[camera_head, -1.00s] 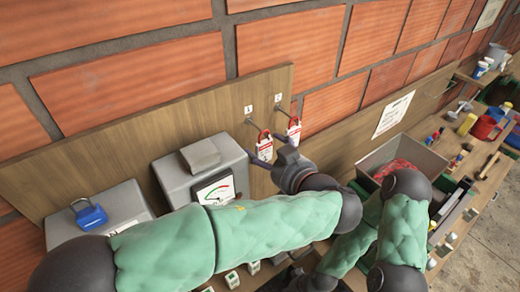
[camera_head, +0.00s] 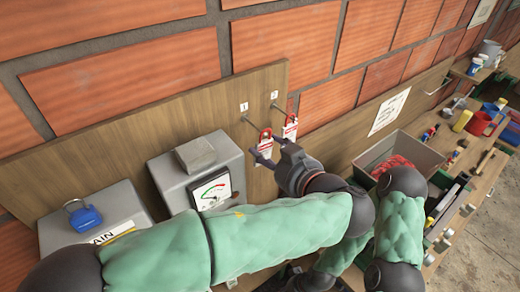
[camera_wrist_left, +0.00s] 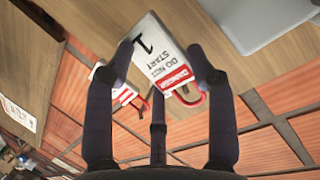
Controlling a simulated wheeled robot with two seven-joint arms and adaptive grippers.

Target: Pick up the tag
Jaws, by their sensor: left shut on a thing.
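The white and red tag (camera_head: 264,146) marked "DO NOT START" and "1" is at the peg under label 1 on the wooden board. It also shows in the left wrist view (camera_wrist_left: 163,55), with its red loop to one side. My left gripper (camera_head: 270,157) is shut on the tag, its fingers (camera_wrist_left: 160,68) at the tag's two side edges. I cannot tell whether the loop still rests on the peg. A second similar tag (camera_head: 290,127) hangs on the peg under label 2, just beyond. My right gripper is not in view.
A grey meter box (camera_head: 168,178) and a grey box with a blue padlock (camera_head: 86,217) stand left of the tags. A grey bin (camera_head: 418,152) with red contents is to the right. A bench with a red mug (camera_head: 480,123) and tools lies farther right.

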